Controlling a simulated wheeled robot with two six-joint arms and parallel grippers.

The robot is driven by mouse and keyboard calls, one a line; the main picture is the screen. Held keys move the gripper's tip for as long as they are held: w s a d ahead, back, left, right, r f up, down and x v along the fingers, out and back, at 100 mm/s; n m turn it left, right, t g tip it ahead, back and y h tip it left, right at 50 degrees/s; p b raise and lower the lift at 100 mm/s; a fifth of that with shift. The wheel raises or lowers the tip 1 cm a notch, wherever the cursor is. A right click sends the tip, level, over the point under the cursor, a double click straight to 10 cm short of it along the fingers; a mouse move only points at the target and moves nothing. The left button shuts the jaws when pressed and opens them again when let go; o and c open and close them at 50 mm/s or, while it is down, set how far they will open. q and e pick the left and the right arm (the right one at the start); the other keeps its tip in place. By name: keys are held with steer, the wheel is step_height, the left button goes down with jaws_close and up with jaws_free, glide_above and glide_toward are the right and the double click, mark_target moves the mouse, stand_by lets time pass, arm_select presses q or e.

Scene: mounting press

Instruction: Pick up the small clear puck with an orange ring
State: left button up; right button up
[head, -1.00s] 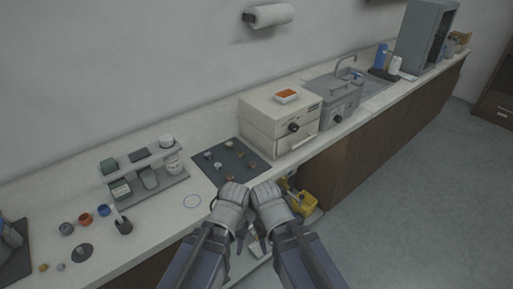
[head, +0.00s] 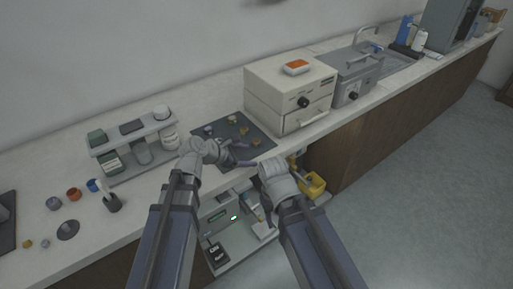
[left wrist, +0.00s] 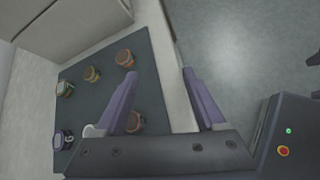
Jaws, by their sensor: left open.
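Several small pucks stand on a dark mat (head: 262,150). Some have orange-brown tops, among them one near the mat's front edge (head: 256,142); in the left wrist view orange-brown pucks show at the far end (left wrist: 125,58), further left (left wrist: 92,74) and beside the left finger (left wrist: 135,123). I cannot tell which one is clear with an orange ring. My left gripper (head: 243,156) is open and empty, over the front part of the mat; its purple fingers (left wrist: 160,73) reach past the mat's edge in the left wrist view. My right gripper (head: 268,205) hangs in front of the counter; its jaws are unclear.
A cream press box (head: 290,90) stands right of the mat, with a grey unit (head: 353,80) beyond. A grey rack (head: 135,150) with containers stands to the left. A yellow bin (head: 313,186) and shelf items sit below the counter. Floor is clear at right.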

mark_target(254, 143)
arm_select(q)
steer(key=w+a+n, duration=0.1)
steer(key=n, duration=0.1)
steer(key=w+a+r+n+t, duration=0.1)
steer(key=n, duration=0.1)
steer(key=w+r+n+t, duration=0.1)
steer(key=shift+w+a+n+h+b, duration=0.25)
steer(key=shift+a+n+h+b, duration=0.05)
steer(key=shift+a+n, duration=0.1)
steer(key=shift+b+x, duration=0.65)
steer(key=shift+x, duration=0.45)
steer(key=shift+w+d+f, duration=0.15)
steer(key=b+x, duration=0.2)
steer(key=x, duration=0.1)
steer(key=b+x, duration=0.1)
steer(key=shift+w+f, duration=0.15)
steer(key=shift+f, duration=0.4)
steer(key=shift+w+d+f, duration=0.1)
steer(key=shift+w+d, duration=0.05)
steer(key=shift+w, duration=0.05)
steer(key=shift+c, duration=0.4)
jaws_close()
